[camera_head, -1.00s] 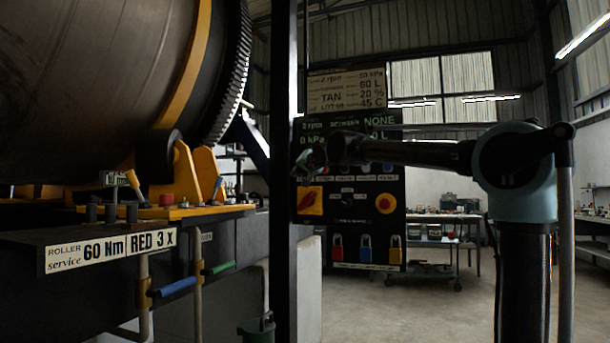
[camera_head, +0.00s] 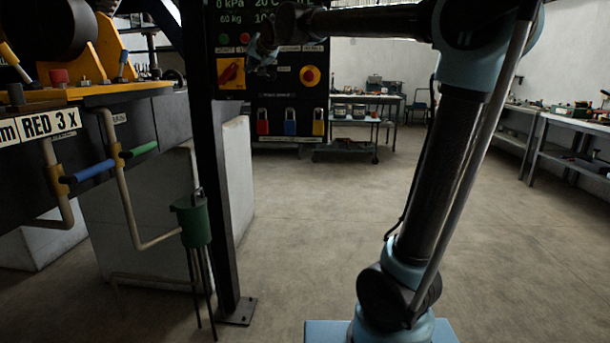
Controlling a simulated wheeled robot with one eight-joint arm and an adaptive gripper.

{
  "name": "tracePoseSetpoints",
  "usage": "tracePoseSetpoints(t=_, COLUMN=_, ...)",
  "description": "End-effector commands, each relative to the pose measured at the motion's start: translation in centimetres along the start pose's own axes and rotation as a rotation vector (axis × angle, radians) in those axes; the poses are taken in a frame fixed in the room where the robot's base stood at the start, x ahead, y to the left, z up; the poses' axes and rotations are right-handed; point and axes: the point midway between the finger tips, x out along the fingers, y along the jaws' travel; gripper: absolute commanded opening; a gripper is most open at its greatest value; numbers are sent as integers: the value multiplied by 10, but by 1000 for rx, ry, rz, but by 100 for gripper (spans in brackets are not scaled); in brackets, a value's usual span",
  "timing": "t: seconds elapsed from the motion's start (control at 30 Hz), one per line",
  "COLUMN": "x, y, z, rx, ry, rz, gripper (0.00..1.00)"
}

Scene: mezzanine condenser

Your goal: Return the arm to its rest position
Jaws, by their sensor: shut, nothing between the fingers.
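My arm rises from its blue base at the bottom right of the head view and bends at a blue elbow near the top. Its forearm reaches left across the upper part of the picture. My gripper (camera_head: 262,66) is at the end of it, small and dark, shut and empty. It shows in front of the control panel (camera_head: 284,100), beside the red-and-yellow switch. I cannot tell how far it is from the panel; no contact is visible.
A black post (camera_head: 212,170) stands left of the arm. Near it are a green canister (camera_head: 192,220) on thin legs and pipes with a blue handle (camera_head: 92,171) and a green handle (camera_head: 143,148). Workbenches (camera_head: 570,125) line the right. The middle floor is clear.

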Motion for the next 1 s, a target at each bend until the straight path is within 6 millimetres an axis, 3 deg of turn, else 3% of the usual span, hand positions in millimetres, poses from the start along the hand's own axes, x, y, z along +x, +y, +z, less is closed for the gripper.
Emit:
tracePoseSetpoints(t=0.03, x=-12, y=31, z=11, rx=-9, ry=-18, rz=46, gripper=0)
tracePoseSetpoints(t=0.2, x=-49, y=118, z=54, rx=-50, ry=-103, rz=184, gripper=0)
tracePoseSetpoints(t=0.5, x=-130, y=252, z=156, rx=-93, ry=-284, rz=388, gripper=0)
tracePoseSetpoints(t=0.8, x=-218, y=353, z=283, rx=-101, ry=-500, rz=534, gripper=0)
tracePoseSetpoints(t=1.0, x=-275, y=402, z=381, rx=-87, ry=-659, rz=593, gripper=0)
